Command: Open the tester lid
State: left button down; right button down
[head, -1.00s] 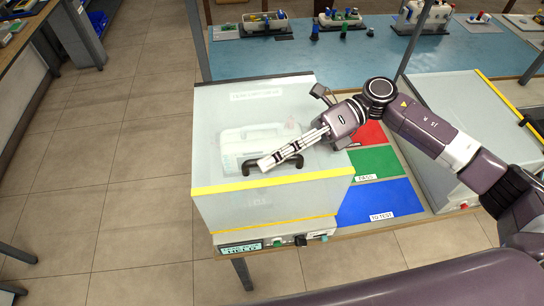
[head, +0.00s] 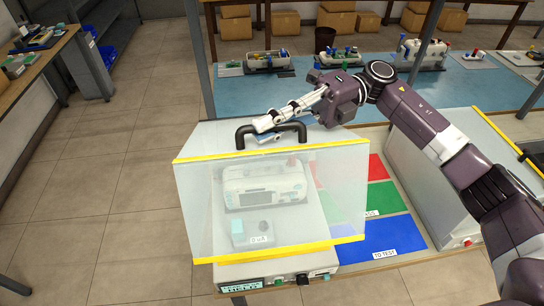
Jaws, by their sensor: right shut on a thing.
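The tester (head: 240,272) stands on the table, with a small display and buttons along its front. Its clear lid (head: 190,205), edged with yellow strips, is tilted up at the front, its lower edge raised in front of the base. A white monitor device (head: 243,186) and a small grey box with a label (head: 252,236) show through the lid. A black handle (head: 240,136) stands on the lid's top. My right gripper (head: 264,131) is shut on this handle, reaching in from the right. My left gripper is not in view.
Red, green and blue mats (head: 384,238) lie right of the tester. A second grey-white case (head: 430,195) stands further right. Behind is a blue-topped table (head: 240,97) with several devices. A workbench (head: 35,75) stands at the left; the floor between is clear.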

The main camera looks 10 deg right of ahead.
jog(key=shift+w+r+b, duration=0.2)
jog(key=shift+w+r, duration=0.5)
jog(key=shift+r, duration=0.15)
jog(key=shift+w+r+b, duration=0.15)
jog(key=shift+w+r, duration=0.5)
jog(key=shift+r, duration=0.2)
jog(key=c, duration=2.2)
grip_release()
jog(key=shift+c, duration=0.2)
jog(key=v, duration=1.2)
